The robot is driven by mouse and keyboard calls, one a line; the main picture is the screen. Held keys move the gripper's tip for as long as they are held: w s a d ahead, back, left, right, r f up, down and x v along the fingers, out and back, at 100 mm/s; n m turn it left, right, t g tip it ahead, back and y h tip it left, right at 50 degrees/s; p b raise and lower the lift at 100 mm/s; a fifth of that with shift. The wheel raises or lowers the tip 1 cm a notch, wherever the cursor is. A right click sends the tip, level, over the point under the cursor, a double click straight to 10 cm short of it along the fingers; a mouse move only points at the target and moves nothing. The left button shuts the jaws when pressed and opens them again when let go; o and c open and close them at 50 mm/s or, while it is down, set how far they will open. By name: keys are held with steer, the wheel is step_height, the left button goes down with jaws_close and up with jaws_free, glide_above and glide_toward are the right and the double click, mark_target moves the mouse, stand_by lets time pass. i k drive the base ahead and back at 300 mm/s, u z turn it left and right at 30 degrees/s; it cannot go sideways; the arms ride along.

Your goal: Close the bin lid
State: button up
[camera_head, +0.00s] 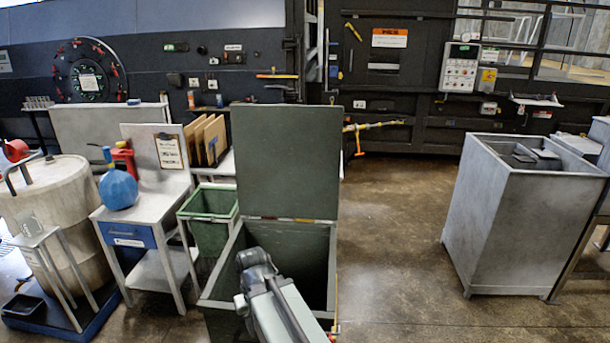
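The bin (222,285) is a dark grey-green box with an open top in the middle foreground. Its lid (287,160) stands upright at the bin's back edge, wide open, with its flat inner face towards me. The inside of the bin is dark, and no contents can be made out. My grey arm reaches in from the bottom over the bin's front. Its dark jointed end is in front of the opening, below and left of the lid, and apart from the lid. No gripper fingers can be made out.
A green open bin (210,203) stands close on the left, beside a metal table (150,208) with a blue round object (118,190). A large grey metal container (520,225) stands at the right. The floor (395,230) between it and the bin is clear.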

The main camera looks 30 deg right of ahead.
mark_target(287, 158)
steer(key=u, duration=0.1)
steer(key=k, duration=0.2)
steer(key=z, duration=1.6)
steer(key=i, duration=5.6)
steer(key=u, duration=4.4)
